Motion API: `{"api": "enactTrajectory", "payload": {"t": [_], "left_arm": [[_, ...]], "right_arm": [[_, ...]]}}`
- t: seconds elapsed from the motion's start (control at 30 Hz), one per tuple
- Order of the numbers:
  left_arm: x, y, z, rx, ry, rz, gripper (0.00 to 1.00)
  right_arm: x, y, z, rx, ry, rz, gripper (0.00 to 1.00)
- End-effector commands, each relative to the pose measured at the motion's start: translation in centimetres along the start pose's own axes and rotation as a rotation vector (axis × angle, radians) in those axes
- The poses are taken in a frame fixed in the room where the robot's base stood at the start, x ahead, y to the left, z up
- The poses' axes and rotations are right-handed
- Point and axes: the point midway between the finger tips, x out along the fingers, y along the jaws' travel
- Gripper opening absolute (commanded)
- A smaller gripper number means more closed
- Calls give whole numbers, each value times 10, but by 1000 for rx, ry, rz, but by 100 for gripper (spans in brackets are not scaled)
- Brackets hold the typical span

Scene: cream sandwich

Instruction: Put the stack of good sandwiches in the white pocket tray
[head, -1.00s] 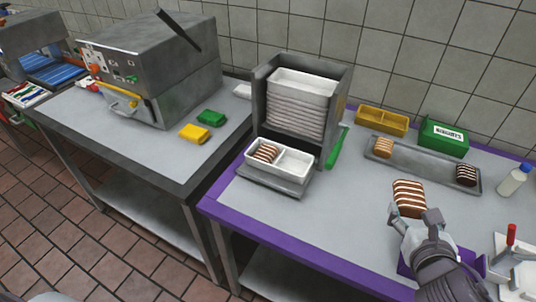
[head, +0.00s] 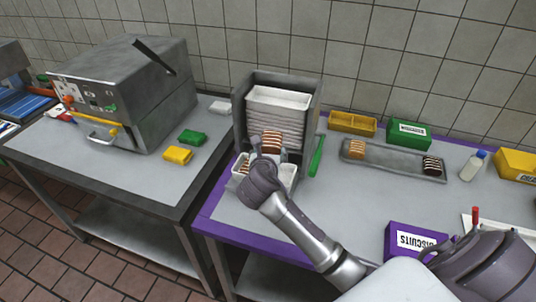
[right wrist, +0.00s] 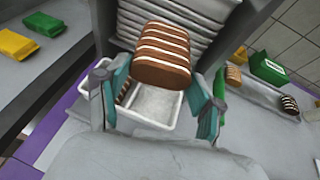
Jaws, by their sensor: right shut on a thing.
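My right gripper (head: 260,160) is shut on a stack of brown sandwiches with cream stripes (head: 272,141). In the right wrist view the stack (right wrist: 160,58) sits between the teal-padded fingers (right wrist: 163,92), above the white pocket tray (right wrist: 150,122). The tray's right pocket shows a bare floor. Brown-and-cream pieces (right wrist: 124,93) lie in its left pocket, partly hidden by the stack and a finger. In the head view the tray (head: 289,178) is largely covered by my gripper.
A grey dispenser (head: 313,120) of stacked white trays (head: 278,96) stands right behind the tray. A green tool (head: 317,156) lies beside it. A grey long tray (head: 395,164) holds two small stacks. A purple biscuits box (head: 412,240) stands at the front. The mid-table is clear.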

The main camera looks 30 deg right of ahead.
Motion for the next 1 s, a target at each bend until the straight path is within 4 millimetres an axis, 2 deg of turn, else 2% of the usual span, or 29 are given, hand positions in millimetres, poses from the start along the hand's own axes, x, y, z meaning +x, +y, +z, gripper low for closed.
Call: {"api": "enactTrajectory", "payload": {"t": [0.03, 0.1, 0.2, 0.37, 0.67, 1.0], "left_arm": [[-13, -1, -2, -1, 2, 0, 100], [-19, -1, -5, -1, 5, 0, 100], [-25, 1, -9, -2, 9, 1, 100], [-25, 7, -11, -5, 12, 9, 100], [-8, 10, -10, -6, 12, 11, 100], [26, 8, -5, -3, 10, 9, 100]], "right_arm": [[9, -3, -5, 21, 13, -51, 31], [21, -8, -17, 44, 12, -107, 31], [30, -10, -33, 63, 8, -154, 31], [36, -12, -47, 74, 0, -183, 31], [42, -12, -62, 76, -2, -184, 31], [52, -12, -87, 76, -2, -183, 31]]}}
